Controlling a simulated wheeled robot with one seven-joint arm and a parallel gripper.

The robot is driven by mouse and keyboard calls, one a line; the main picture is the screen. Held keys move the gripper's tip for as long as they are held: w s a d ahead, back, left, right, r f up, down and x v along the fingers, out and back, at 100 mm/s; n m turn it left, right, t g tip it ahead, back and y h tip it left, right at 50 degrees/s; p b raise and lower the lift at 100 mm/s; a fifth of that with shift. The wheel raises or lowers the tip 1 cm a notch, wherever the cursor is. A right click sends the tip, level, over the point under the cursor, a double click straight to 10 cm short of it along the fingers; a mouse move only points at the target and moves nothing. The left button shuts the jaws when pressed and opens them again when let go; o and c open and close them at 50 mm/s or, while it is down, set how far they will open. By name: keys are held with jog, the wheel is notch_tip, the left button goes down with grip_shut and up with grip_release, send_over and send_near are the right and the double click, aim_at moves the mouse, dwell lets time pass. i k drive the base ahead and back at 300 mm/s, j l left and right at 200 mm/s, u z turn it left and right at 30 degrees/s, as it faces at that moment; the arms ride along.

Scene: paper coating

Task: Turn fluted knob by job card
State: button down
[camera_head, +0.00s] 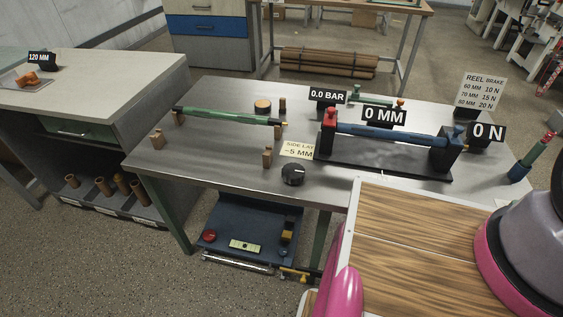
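A black round knob (293,174) with a pale mark on top stands near the front edge of the metal table; its fluting is too small to make out. A yellow card (298,150) just behind it reads "SIDE LAY −5 MM". A white card (481,92) at the back right reads "REEL BRAKE" with 60 MM 10 N, 70 MM 15 N and a last line that looks like 80 MM 20 N. Black displays read "0 MM" (384,117), "0 N" (487,132) and "0.0 BAR" (327,95). My gripper is not in view.
A blue roller (390,136) lies between red and blue end blocks behind the knob. A green roller (225,116) rests on wooden posts at left. A blue unit (222,240) sits below the table. A left bench (110,75) bears a "120 MM" display (42,58).

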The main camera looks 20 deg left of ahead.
aim_at(292, 174)
jog(key=u, duration=1.2)
